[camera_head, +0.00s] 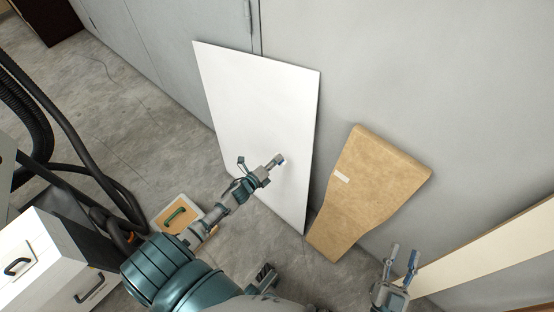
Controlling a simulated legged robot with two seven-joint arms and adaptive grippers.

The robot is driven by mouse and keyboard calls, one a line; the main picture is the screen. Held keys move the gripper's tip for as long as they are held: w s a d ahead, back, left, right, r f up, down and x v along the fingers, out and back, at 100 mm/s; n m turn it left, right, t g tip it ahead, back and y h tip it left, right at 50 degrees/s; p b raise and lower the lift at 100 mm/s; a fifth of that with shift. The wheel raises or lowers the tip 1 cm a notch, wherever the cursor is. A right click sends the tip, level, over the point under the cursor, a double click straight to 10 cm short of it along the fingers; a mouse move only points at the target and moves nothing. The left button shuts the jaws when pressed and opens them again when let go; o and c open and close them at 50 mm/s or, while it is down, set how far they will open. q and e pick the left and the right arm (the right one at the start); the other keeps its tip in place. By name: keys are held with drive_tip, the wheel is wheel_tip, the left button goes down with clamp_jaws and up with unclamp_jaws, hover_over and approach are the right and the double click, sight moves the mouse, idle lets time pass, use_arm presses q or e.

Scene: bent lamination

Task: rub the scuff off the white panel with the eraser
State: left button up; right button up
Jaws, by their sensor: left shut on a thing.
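The white panel (250,90) leans upright against the grey wall in the middle of the view. My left gripper (279,160) reaches to the lower right part of the panel's face. It is shut on a small pale thing, which appears to be the eraser (283,157) and is mostly hidden by the fingers. It is at or very near the panel surface; I cannot tell if it touches. I cannot make out a clear scuff; the area by the gripper is partly covered. My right gripper (403,258) is open and empty at the lower right, away from the panel.
A brown shaped board (372,185) with a white label leans right of the panel. Grey floor is open behind.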

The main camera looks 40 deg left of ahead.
use_arm(q)
drive_tip(key=s, duration=0.1)
drive_tip(key=s+p, duration=0.1)
drive_tip(key=s, duration=0.1)
drive_tip(key=shift+a+r, duration=0.1)
drive_tip(key=shift+r, duration=0.1)
idle(0.3)
